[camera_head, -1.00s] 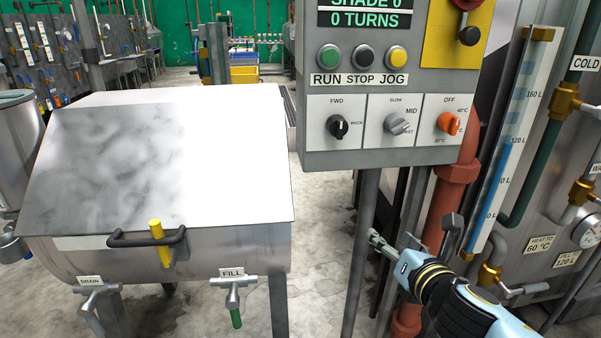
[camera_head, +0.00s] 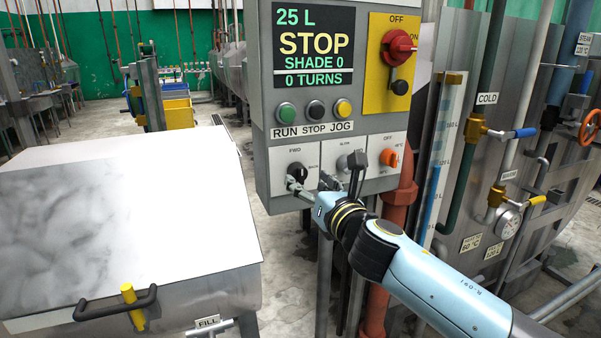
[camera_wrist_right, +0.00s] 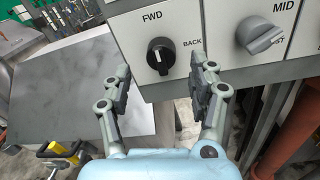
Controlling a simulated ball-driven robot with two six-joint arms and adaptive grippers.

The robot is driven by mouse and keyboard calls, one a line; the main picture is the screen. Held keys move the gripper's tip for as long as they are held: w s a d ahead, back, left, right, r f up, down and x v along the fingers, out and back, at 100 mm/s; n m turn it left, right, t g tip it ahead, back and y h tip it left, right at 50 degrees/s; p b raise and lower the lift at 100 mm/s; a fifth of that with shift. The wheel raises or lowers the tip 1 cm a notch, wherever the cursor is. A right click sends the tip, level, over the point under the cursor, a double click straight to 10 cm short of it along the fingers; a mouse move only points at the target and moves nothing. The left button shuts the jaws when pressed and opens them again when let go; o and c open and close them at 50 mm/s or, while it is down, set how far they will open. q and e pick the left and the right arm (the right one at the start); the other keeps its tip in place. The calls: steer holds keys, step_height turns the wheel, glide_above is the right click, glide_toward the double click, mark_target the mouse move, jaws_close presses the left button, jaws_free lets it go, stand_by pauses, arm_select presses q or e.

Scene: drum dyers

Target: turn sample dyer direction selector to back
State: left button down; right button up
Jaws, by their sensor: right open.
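The direction selector (camera_head: 296,172) is a black knob on a white plate marked FWD and BACK, at the lower left of the grey control panel (camera_head: 262,90). In the right wrist view the knob (camera_wrist_right: 160,56) shows whole, its white mark pointing up toward FWD. My right gripper (camera_head: 308,188) is just below and in front of the knob in the head view. In the right wrist view my right gripper (camera_wrist_right: 162,80) is open, its fingers apart on either side below the knob, with nothing between them. My left gripper is not in view.
The speed selector (camera_wrist_right: 262,36) sits close to the right of the right finger. An orange knob (camera_head: 389,157) is farther right, and RUN, STOP and JOG buttons (camera_head: 315,110) are above. A steel dyer with a sloped lid (camera_head: 150,200) stands at left.

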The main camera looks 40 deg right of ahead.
mark_target(303, 177)
steer(key=w, duration=0.2)
steer(key=w+d, duration=0.1)
steer(key=w, duration=0.1)
steer(key=shift+w, duration=0.1)
steer(key=c, duration=1.2)
steer(key=shift+o, duration=0.2)
